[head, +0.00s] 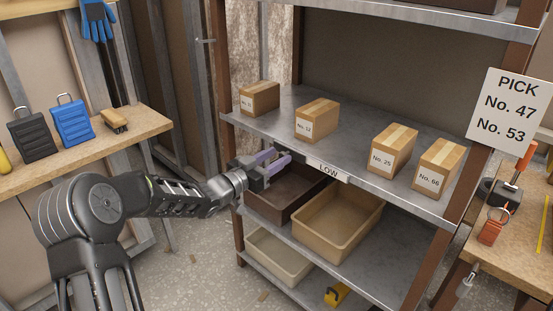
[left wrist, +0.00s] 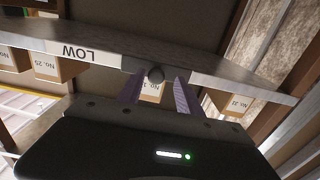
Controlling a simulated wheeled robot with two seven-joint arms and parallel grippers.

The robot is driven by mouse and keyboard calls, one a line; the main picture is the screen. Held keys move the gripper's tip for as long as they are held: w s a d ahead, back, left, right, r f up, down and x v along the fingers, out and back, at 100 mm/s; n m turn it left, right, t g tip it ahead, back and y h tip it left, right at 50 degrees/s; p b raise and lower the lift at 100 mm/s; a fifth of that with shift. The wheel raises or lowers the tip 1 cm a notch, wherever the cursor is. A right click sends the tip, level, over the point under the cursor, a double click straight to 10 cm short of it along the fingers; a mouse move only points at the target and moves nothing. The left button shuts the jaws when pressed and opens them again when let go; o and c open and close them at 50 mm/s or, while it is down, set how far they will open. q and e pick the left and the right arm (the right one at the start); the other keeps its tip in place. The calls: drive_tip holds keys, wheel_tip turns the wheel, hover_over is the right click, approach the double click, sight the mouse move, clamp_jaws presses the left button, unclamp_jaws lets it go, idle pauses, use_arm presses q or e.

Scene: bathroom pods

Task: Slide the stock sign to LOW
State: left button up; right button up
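The LOW label (head: 328,171) is on the front edge of the middle shelf; it shows upside down in the left wrist view (left wrist: 78,52). My left gripper (head: 282,160) is at the shelf edge, left of the label in the head view. The knob is hidden in the head view. My right gripper is not in view.
Several boxes, such as No. 12 (head: 316,119) and No. 25 (head: 393,150), stand on the middle shelf (head: 345,135). A brown bin (head: 270,207) and a tan bin (head: 325,245) sit below. A PICK sign (head: 510,108) hangs at the right. Benches flank the rack.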

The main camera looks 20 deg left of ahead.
use_arm(q)
drive_tip(key=v, duration=0.7)
drive_tip(key=shift+s+a, duration=0.15)
drive_tip(key=shift+s, duration=0.25)
idle(0.3)
